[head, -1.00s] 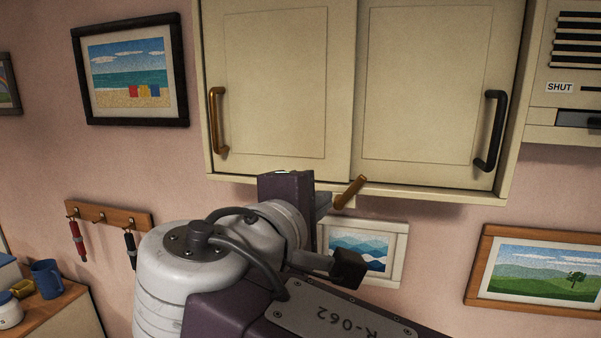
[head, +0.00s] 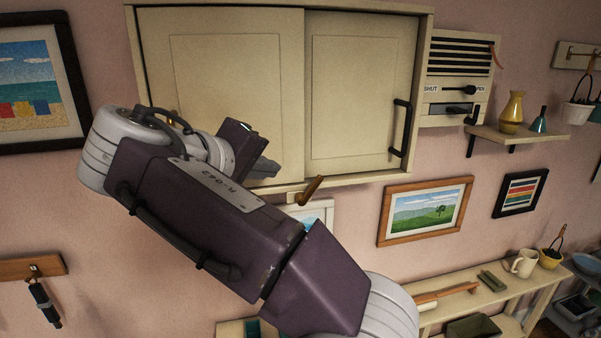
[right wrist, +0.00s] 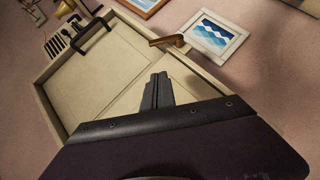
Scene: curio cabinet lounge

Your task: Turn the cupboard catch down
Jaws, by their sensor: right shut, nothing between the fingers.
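The cupboard (head: 362,90) is cream with two sliding doors, high on the pink wall. Its catch, a brown lever (head: 311,190), sits at the bottom edge near the middle and slants up to the right in the head view. The catch also shows in the right wrist view (right wrist: 167,40), near the top. My right gripper (head: 266,168) is in front of the left door's lower part, left of and a little above the catch, apart from it. Its dark fingers (right wrist: 157,92) are shut and empty. My right arm hides much of the left door. My left gripper is out of view.
A vent panel (head: 460,75) with a slider adjoins the cupboard's right side. A black handle (head: 401,128) sticks out from the right door. Framed pictures, one a green landscape (head: 425,211), hang below. A small shelf (head: 520,138) holds vases. A low shelf stands lower right.

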